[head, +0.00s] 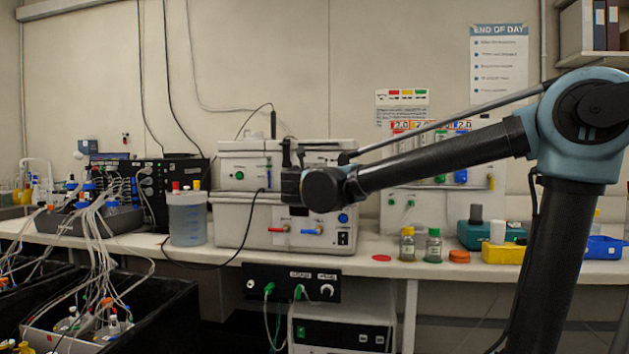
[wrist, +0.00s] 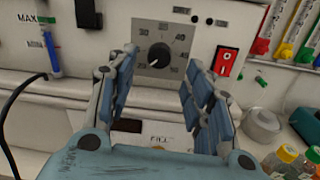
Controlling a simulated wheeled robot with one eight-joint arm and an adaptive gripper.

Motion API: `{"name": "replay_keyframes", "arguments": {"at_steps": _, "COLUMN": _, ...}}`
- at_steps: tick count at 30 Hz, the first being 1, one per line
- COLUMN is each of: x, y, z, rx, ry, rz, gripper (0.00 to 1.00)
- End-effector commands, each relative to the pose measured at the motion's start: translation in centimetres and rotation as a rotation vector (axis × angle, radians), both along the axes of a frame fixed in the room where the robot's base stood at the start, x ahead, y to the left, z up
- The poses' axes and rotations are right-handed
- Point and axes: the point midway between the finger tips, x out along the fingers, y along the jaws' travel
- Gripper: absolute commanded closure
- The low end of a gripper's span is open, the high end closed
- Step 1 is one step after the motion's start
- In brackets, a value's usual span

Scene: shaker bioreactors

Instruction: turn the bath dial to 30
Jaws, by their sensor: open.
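The bath dial (wrist: 158,54) is a round black knob on a grey scale plate (wrist: 162,36) in the wrist view. The knob's pale mark appears to point to the lower left, away from the 30. My gripper (wrist: 160,58) is open, with one blue-padded finger on each side of the dial in the picture. I cannot tell how far the fingertips are from the panel. In the head view my gripper (head: 289,160) is in front of the white bath unit (head: 232,214), and the dial is hidden.
A red rocker switch (wrist: 227,62) sits right of the dial. A black cable (wrist: 12,100) hangs at the left edge. Small bottles (head: 407,245) stand on the bench to the right.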

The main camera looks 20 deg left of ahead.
Motion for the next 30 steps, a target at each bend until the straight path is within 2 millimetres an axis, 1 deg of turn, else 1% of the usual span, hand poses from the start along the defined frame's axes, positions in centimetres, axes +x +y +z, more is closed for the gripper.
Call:
{"name": "replay_keyframes", "arguments": {"at_steps": 1, "x": 0.9, "y": 0.0, "z": 0.0, "rx": 0.000, "ry": 0.000, "rz": -0.003, "gripper": 0.53}}
{"name": "replay_keyframes", "arguments": {"at_steps": 3, "x": 1.9, "y": 0.1, "z": 0.0, "rx": 0.000, "ry": 0.000, "rz": -0.003, "gripper": 0.53}}
{"name": "replay_keyframes", "arguments": {"at_steps": 9, "x": 4.1, "y": 0.4, "z": 0.0, "rx": 0.000, "ry": 0.000, "rz": -0.002, "gripper": 0.53}}
{"name": "replay_keyframes", "arguments": {"at_steps": 15, "x": 4.9, "y": 0.5, "z": 0.0, "rx": 0.000, "ry": 0.000, "rz": 0.000, "gripper": 0.53}}
{"name": "replay_keyframes", "arguments": {"at_steps": 22, "x": 4.9, "y": 0.6, "z": 0.0, "rx": 0.000, "ry": 0.000, "rz": 0.000, "gripper": 0.53}}
{"name": "replay_keyframes", "arguments": {"at_steps": 23, "x": 4.9, "y": 0.6, "z": 0.0, "rx": 0.000, "ry": 0.000, "rz": 0.000, "gripper": 0.57}}
{"name": "replay_keyframes", "arguments": {"at_steps": 24, "x": 4.9, "y": 0.6, "z": 0.0, "rx": 0.000, "ry": 0.000, "rz": 0.000, "gripper": 0.67}}
{"name": "replay_keyframes", "arguments": {"at_steps": 26, "x": 4.9, "y": 0.6, "z": 0.0, "rx": 0.000, "ry": 0.000, "rz": 0.000, "gripper": 0.80}}
{"name": "replay_keyframes", "arguments": {"at_steps": 27, "x": 4.9, "y": 0.6, "z": 0.0, "rx": 0.000, "ry": 0.000, "rz": 0.000, "gripper": 0.89}}
{"name": "replay_keyframes", "arguments": {"at_steps": 28, "x": 4.9, "y": 0.6, "z": 0.0, "rx": 0.000, "ry": 0.000, "rz": 0.000, "gripper": 0.96}}
{"name": "replay_keyframes", "arguments": {"at_steps": 30, "x": 4.9, "y": 0.5, "z": 0.0, "rx": 0.000, "ry": 0.000, "rz": 0.000, "gripper": 0.97}}
